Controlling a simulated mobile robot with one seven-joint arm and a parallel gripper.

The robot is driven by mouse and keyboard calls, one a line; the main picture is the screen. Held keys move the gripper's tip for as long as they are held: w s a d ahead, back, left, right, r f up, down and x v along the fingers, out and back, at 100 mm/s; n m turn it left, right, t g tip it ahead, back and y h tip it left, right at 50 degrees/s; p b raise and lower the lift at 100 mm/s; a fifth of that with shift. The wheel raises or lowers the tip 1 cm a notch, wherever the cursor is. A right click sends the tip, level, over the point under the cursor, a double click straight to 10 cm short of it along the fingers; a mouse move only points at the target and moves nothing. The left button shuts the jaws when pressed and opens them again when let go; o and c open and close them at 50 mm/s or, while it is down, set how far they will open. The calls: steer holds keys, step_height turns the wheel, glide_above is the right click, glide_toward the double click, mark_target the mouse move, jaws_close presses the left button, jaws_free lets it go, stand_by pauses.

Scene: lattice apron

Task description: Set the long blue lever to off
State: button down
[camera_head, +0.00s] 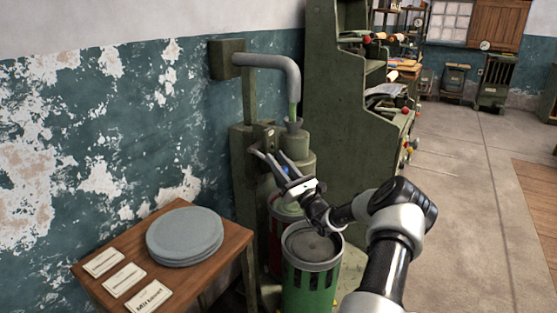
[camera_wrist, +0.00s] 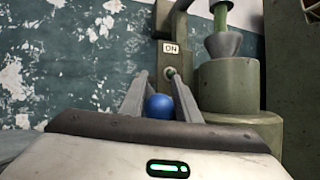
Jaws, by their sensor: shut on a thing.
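The lever's blue ball knob (camera_wrist: 159,106) sits between the two fingers of my gripper (camera_wrist: 160,100) in the wrist view. The fingers are shut on it. The lever's pivot (camera_wrist: 171,73) shows just beyond the knob, on a dark green upright plate. A white label reading "ON" (camera_wrist: 171,48) is above the pivot. In the head view my gripper (camera_head: 272,167) reaches to the green machine (camera_head: 243,150) by the wall, and a bit of blue shows between its fingers. The lever's shaft is mostly hidden behind the knob and fingers. No "OFF" label is readable.
A grey pipe (camera_head: 270,62) bends down into a funnel (camera_head: 294,127) beside the lever. A green bin (camera_head: 312,285) stands below my wrist. A wooden table (camera_head: 225,248) with grey plates (camera_head: 185,235) and label cards is at left. A tall green cabinet (camera_head: 335,130) stands behind; open floor lies right.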

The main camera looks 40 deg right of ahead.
steer(key=shift+a+f, duration=0.15)
steer(key=shift+f, duration=0.65)
steer(key=c, duration=1.4)
jaws_free()
steer(key=shift+w, duration=0.15)
steer(key=shift+o, duration=0.2)
steer(key=shift+s+r, duration=0.1)
steer(key=shift+s, duration=0.25)
steer(key=p+v, duration=0.2)
steer(key=v, duration=1.4)
steer(key=shift+s, duration=0.45)
